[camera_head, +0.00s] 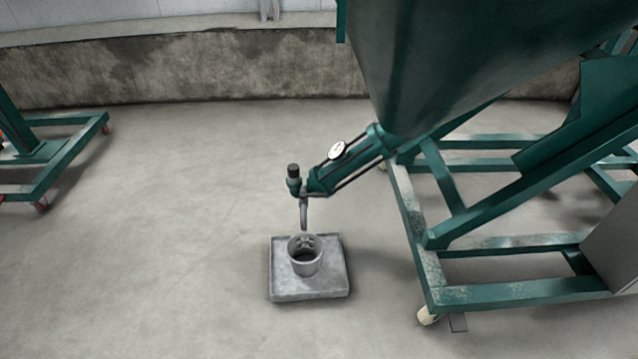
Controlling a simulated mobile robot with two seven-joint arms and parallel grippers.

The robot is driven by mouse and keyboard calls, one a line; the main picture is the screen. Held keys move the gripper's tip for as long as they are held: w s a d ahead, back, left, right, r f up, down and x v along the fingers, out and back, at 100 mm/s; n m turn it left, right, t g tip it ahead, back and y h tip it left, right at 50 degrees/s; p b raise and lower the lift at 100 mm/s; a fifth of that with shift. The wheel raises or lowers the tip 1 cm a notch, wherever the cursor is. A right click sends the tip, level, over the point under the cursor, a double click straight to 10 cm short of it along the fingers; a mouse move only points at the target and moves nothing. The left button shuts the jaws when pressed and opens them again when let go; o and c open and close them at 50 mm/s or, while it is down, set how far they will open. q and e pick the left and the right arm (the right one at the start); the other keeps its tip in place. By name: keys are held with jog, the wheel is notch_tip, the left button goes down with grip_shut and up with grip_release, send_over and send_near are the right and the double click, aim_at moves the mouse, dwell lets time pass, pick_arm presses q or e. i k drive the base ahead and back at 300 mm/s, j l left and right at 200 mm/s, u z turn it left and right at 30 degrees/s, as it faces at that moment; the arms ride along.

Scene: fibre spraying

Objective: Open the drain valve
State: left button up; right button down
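The drain valve (296,183) is at the lower end of a green pipe assembly (345,166) that slopes down from a large green hopper (430,60). It has a black knob (293,170) on top and a grey curved spout (304,212) pointing down. I cannot tell from this view whether the valve is open or shut. A grey cup (305,257) stands below the spout on a square grey tray (310,288) on the floor. Neither of my grippers shows in this view.
The hopper's green wheeled frame (520,296) takes up the right side. Another green wheeled frame (62,165) stands at the far left. A stained concrete wall (180,72) runs along the back. The floor (150,260) left of the tray is clear.

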aim_at(313, 195)
jog(key=i+j, duration=0.8)
jog(key=j, duration=0.15)
jog(key=i+j+z, duration=0.1)
jog(key=i+j, duration=0.65)
jog(key=j, duration=0.2)
